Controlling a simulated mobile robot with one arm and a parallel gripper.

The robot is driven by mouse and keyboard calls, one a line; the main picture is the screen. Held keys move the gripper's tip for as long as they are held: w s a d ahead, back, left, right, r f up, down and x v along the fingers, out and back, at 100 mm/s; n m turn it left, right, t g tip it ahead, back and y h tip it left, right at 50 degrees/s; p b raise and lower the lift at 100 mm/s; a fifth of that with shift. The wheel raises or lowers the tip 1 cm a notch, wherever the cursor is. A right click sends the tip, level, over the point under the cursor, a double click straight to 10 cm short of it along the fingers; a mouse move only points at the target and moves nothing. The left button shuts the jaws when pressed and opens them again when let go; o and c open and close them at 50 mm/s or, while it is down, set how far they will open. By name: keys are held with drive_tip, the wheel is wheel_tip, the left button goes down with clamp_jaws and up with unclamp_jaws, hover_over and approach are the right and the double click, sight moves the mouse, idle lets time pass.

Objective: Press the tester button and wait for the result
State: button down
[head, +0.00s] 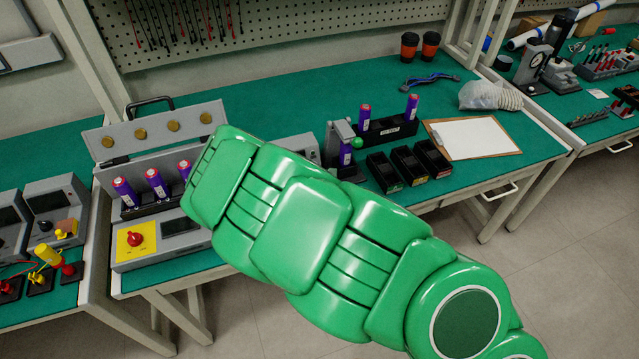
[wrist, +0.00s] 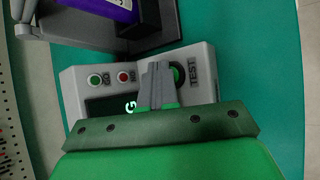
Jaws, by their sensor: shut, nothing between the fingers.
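In the wrist view the tester (wrist: 208,62) is a light grey box with a dark display, partly hidden by my gripper. One green character shows on the display. A green lamp (wrist: 96,80) and a red lamp (wrist: 124,77) sit above the display; I cannot tell if either is lit. The round green button (wrist: 178,73) is beside the word TEST. My gripper (wrist: 158,66) is shut and empty, with its fingertips over the tester, overlapping the button's left edge; contact is unclear. In the head view my green arm hides the gripper and most of the tester (head: 306,147).
A purple cell (head: 345,153) stands in a grey holder beside the tester. A black rack (head: 392,131) with purple cells and several black bins (head: 408,163) are to the right. An open grey case (head: 150,150) with purple cells and a red knob (head: 134,239) on yellow are left.

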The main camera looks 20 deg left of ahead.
drive_tip(key=shift+r, duration=0.8)
drive_tip(key=shift+r, duration=2.5)
